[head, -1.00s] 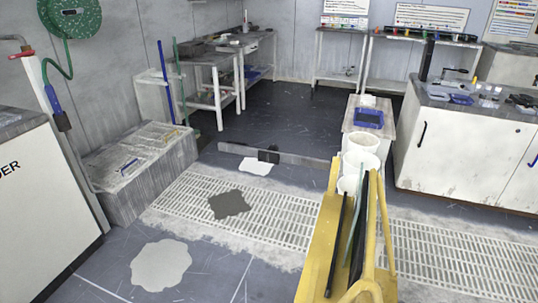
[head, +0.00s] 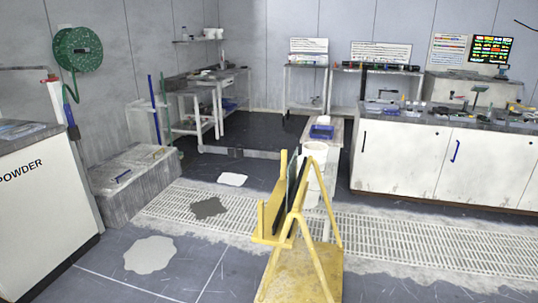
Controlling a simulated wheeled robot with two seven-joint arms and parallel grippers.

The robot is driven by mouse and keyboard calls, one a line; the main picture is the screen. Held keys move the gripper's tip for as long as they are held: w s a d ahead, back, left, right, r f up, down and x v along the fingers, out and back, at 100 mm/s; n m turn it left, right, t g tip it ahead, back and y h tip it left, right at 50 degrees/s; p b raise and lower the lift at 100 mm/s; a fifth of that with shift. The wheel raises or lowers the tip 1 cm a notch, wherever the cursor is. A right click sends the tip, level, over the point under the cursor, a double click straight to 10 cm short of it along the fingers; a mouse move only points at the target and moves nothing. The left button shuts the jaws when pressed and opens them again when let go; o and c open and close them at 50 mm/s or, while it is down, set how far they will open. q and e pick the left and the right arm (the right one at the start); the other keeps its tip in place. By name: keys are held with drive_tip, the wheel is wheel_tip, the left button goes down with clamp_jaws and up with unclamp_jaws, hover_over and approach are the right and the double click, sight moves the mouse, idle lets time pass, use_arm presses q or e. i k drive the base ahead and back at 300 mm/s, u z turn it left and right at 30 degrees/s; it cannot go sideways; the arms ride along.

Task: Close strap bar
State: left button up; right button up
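A yellow A-frame rack (head: 318,262) stands at the lower middle of the head view. Dark flat plates (head: 292,192) stand upright in it, seen nearly edge on. A yellow post (head: 261,216) rises at its left side. I cannot tell which part is the strap bar, or whether it is open or closed. Neither of my grippers is in view.
White cylinders (head: 316,153) stand just behind the rack. A pale floor grating (head: 400,237) runs across behind it. A low grey bar (head: 215,150) crosses the floor farther back. A white cabinet (head: 395,160) is at right, a powder cabinet (head: 45,200) at left. The front-left floor is mostly clear.

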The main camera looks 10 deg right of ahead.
sight(234, 152)
drive_tip(key=z, duration=1.6)
drive_tip(key=i, duration=6.6)
drive_tip(key=u, duration=4.45)
drive_tip(key=i, duration=1.65)
drive_tip(key=z, duration=0.05)
drive_tip(key=k, duration=0.5)
drive_tip(key=u, duration=0.15)
